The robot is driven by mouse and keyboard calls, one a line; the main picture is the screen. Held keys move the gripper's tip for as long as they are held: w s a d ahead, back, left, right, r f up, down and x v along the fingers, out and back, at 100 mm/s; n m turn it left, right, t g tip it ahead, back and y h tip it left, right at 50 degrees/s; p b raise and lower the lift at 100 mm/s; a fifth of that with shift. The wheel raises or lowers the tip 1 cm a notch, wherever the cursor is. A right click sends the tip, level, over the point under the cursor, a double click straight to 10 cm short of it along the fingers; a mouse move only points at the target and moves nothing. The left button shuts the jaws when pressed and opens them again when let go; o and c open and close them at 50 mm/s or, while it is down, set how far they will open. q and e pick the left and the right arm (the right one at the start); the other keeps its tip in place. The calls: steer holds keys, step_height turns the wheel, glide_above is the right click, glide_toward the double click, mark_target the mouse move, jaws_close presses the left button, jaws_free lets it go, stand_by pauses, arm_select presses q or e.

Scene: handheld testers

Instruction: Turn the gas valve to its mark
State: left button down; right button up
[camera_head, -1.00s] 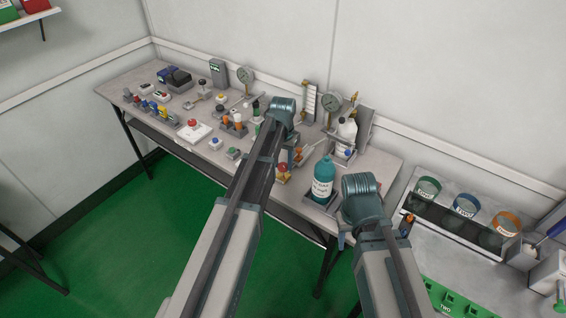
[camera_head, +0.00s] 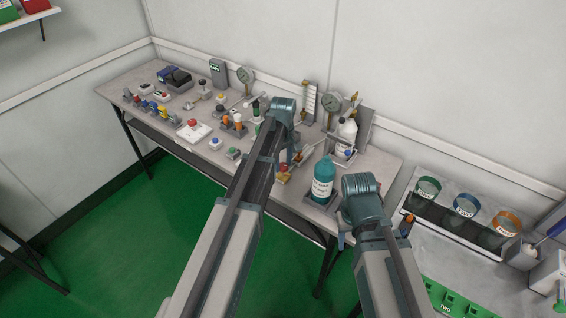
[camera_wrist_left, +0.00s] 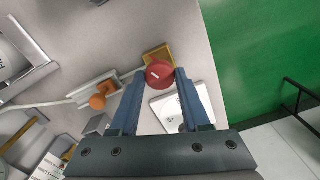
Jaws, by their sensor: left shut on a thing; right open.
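The gas valve shows in the left wrist view as a round red knob (camera_wrist_left: 159,74) with a short white line on its top, on a brass-coloured body (camera_wrist_left: 157,54). My left gripper (camera_wrist_left: 160,76) is shut on the knob, one finger on each side. In the head view my left gripper (camera_head: 290,158) reaches down to the bench's front edge, and the red knob (camera_head: 283,167) is partly hidden by it. I cannot make out the target mark. My right gripper (camera_head: 342,239) is open beside the bench's front edge, its fingers largely hidden by my arm.
An orange-handled fitting (camera_wrist_left: 98,101) on a pipe lies left of the valve in the wrist view. A teal bottle (camera_head: 323,181) stands in a tray right of my left gripper. Several testers and buttons fill the bench (camera_head: 150,75) to the left.

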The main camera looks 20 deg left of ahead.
mark_target(283, 165)
arm_select(q)
steer(key=n, duration=0.6)
steer(key=shift+n, duration=0.3)
steer(key=n, duration=0.6)
steer(key=shift+n, duration=0.3)
steer(key=shift+c, duration=1.9)
jaws_free()
steer(key=shift+r, duration=0.1)
step_height(283, 165, up, 14)
steer(key=p, duration=1.3)
steer(key=shift+f+p, duration=0.2)
steer(key=shift+p, duration=0.2)
